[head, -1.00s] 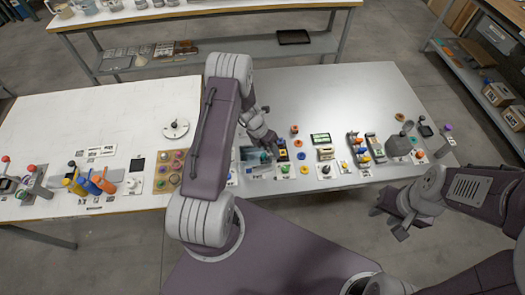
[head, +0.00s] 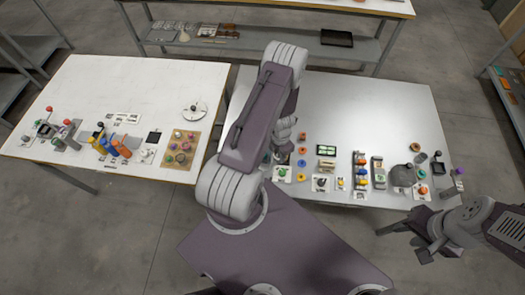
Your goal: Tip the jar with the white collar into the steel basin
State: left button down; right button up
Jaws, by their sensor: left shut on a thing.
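My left gripper (head: 284,150) is over the front left part of the grey table (head: 350,105), just left of the small coloured items. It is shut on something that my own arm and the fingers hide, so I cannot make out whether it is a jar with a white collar. I cannot pick out the steel basin; the area left of the gripper is covered by my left arm. My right gripper (head: 428,242) is open and empty, off the table's front right corner.
A row of colored parts, including blue and orange blocks (head: 360,170) and a grey rounded object (head: 403,175), lines the table's front edge. A white table (head: 100,85) with a brown board (head: 180,150) stands at left. The grey table's back half is clear.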

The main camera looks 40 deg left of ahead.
pick_arm(q)
jog(key=shift+s+r, duration=0.1)
jog(key=shift+r, duration=0.1)
notch_tip(320, 180, up, 5)
jog(key=p, duration=0.5)
jog(key=shift+f, duration=0.2)
